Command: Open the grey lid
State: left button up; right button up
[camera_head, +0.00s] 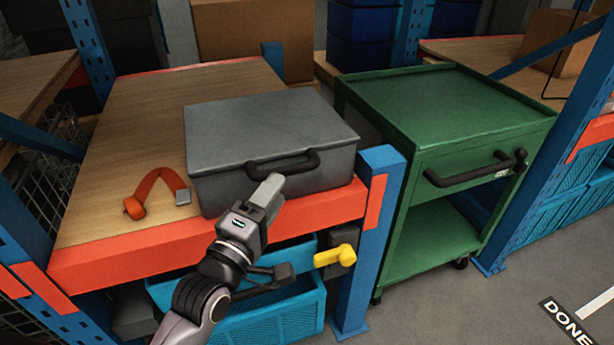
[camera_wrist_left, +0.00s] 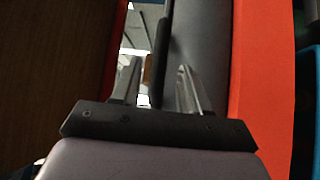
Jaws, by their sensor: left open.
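The grey lid (camera_head: 262,128) tops a grey case on the wooden shelf and appears closed. A black handle (camera_head: 285,165) is on the front of the case. My left gripper (camera_head: 272,186) is open just in front of the case, with its fingertips just below the handle. In the left wrist view, its two fingers (camera_wrist_left: 160,72) are spread. A dark bar, likely the handle (camera_wrist_left: 160,50), shows between them beside the grey case (camera_wrist_left: 203,35). I cannot tell whether the fingers touch it. My right gripper is not in view.
An orange strap (camera_head: 150,192) lies left of the case on the wooden shelf (camera_head: 130,140). A blue crate (camera_head: 285,318) and a yellow-handled item (camera_head: 335,257) are below the orange shelf edge (camera_head: 120,260). A green cart (camera_head: 455,110) stands to the right, beyond a blue post (camera_head: 372,240).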

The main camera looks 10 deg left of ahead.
aim_at(290, 166)
pick_arm(q)
jog(key=shift+x, duration=3.5)
grip_shut()
